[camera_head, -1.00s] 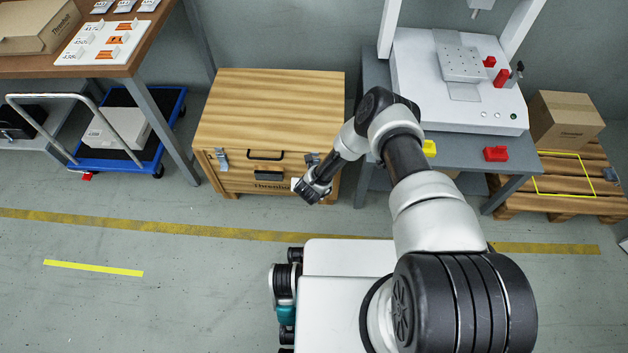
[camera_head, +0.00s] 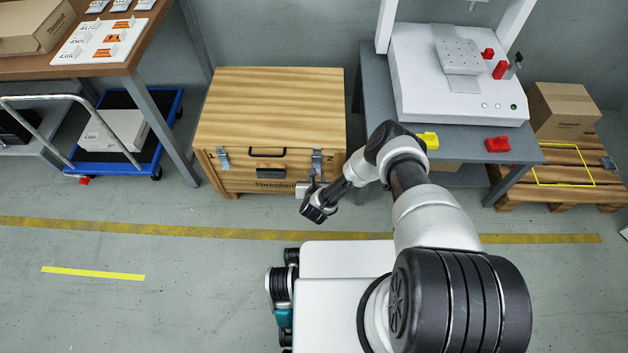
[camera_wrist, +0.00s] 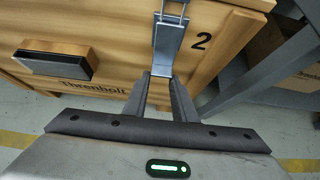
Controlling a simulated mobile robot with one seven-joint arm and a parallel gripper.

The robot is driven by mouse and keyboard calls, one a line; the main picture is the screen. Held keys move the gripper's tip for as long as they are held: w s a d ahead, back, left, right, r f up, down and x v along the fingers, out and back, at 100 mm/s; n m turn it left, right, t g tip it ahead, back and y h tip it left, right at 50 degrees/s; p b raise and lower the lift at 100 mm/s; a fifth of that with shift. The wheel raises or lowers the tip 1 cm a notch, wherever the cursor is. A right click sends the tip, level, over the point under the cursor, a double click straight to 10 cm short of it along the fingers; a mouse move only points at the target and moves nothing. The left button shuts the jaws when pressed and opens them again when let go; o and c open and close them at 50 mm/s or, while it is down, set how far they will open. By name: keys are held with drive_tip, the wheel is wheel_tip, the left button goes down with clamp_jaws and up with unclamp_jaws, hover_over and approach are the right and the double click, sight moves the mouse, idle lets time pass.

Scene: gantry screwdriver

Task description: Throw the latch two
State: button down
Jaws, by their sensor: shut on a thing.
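The wooden chest (camera_head: 270,110) stands against the wall with its front facing me. Latch two (camera_head: 317,162) is the metal latch on the right of its front. In the wrist view latch two (camera_wrist: 169,38) hangs left of a black "2", its metal plate reaching down to my fingertips. My gripper (camera_wrist: 162,78) is shut on the lower end of latch two, which the fingers partly hide. In the head view my gripper (camera_head: 306,188) is low before the chest's right front. The other latch (camera_head: 223,158) is on the left of the front.
A black handle (camera_head: 267,153) and a dark pull (camera_wrist: 55,62) are on the chest front. A grey bench (camera_head: 460,140) with a white press stands close on the right. A table leg (camera_head: 165,130) and blue trolley (camera_head: 140,160) are on the left. The floor in front is clear.

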drive_tip(key=shift+s+f, duration=0.3)
drive_tip(key=shift+f, duration=0.2)
drive_tip(key=c, duration=1.5)
unclamp_jaws()
drive_tip(key=shift+w, duration=0.1)
drive_tip(key=shift+o, duration=0.3)
drive_tip(key=shift+w+r, duration=0.15)
drive_tip(key=shift+r, duration=0.05)
drive_tip(key=shift+r, duration=0.1)
